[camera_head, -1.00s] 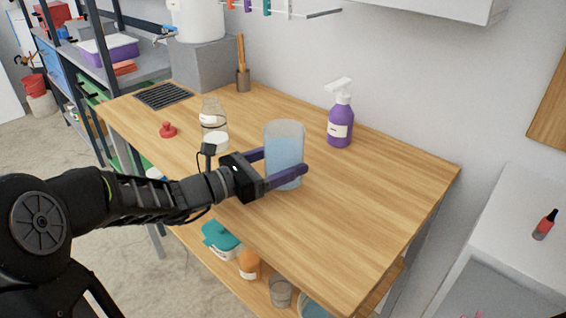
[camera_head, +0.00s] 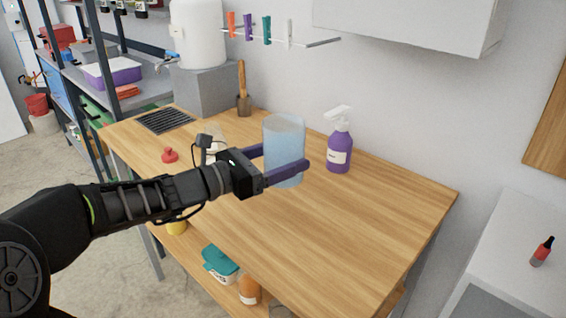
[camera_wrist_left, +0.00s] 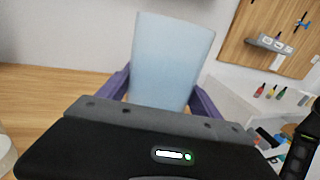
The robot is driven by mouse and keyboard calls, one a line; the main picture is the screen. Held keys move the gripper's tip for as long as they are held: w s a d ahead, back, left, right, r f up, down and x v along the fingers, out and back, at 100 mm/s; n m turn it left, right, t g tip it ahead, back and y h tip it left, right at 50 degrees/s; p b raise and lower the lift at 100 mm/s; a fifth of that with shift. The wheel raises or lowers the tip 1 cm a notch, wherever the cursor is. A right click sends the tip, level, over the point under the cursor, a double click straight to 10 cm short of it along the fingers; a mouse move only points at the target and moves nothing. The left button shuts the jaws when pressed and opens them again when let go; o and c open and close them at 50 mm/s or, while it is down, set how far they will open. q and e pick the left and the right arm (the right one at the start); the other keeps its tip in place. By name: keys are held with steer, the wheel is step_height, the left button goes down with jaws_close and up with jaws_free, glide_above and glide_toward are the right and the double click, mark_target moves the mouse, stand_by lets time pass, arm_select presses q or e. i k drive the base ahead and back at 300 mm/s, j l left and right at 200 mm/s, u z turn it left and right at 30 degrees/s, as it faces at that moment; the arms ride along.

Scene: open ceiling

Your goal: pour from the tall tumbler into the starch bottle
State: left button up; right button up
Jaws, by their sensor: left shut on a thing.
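The tumbler also fills the middle of the left wrist view (camera_wrist_left: 172,62), between the fingers. A clear, labelled bottle, probably the starch bottle (camera_head: 215,131), stands on the table behind my left wrist, left of the tumbler. My wrist hides most of it, and its label cannot be read.
A purple spray bottle (camera_head: 339,150) stands right of the tumbler near the wall. A red knobbed object (camera_head: 170,156) lies at the left. The right part of the wooden table (camera_head: 350,220) is clear.

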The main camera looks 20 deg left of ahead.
mark_target(219, 143)
steer(key=k+j, duration=0.85)
